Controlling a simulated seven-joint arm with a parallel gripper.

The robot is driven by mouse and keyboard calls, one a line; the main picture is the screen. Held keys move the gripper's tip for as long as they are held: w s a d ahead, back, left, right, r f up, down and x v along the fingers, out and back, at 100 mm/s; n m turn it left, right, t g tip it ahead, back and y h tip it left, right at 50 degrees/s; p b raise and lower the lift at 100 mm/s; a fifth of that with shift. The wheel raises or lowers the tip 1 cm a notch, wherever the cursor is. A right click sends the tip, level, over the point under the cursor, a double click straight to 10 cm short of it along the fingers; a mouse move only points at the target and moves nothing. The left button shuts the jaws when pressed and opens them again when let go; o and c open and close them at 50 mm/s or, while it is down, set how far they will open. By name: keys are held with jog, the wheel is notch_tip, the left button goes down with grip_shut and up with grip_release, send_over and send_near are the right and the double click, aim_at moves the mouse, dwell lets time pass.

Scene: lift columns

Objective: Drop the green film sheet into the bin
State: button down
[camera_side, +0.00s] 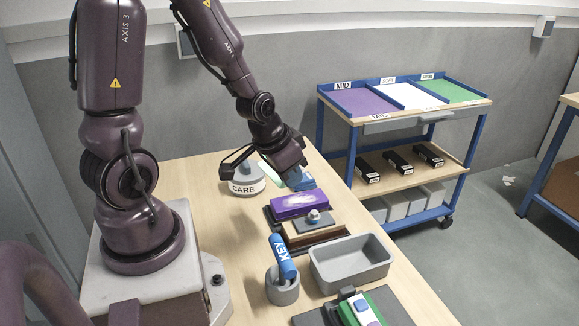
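Green shows in several places, and I cannot tell for sure which is the film sheet. A flat green sheet (447,90) lies at the right end of the cart's top. A green piece (377,303) with a white and blue item on it lies on a dark base at the table's front edge, partly cut off. The open grey bin (350,278) stands on the table and looks empty. My gripper (299,181) is above the far end of a purple block (299,203), well behind the bin.
Layered blocks (312,238) lie behind the bin. The blue cart (405,115) stands right of the table.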

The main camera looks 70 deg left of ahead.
jog(key=shift+w+d+f+m+g+h, duration=0.7)
jog(key=shift+d+f+m, duration=1.05)
jog(key=shift+m, duration=1.65)
jog(key=shift+w+d+f+m+g+h, duration=0.3)
jog(key=shift+d+f+m+g+h, duration=0.7)
jog(key=shift+d+m, duration=1.8)
jog(key=shift+w+d+f+m+g+h, duration=0.5)
jog(key=shift+d+f+m+h, duration=1)
jog(key=shift+m, duration=2.5)
jog(key=shift+a+f+y, duration=0.25)
jog(key=shift+y, duration=0.25)
jog(key=c, duration=0.9)
grip_release()
jog(key=shift+c, duration=0.2)
notch_tip(320, 180, up, 6)
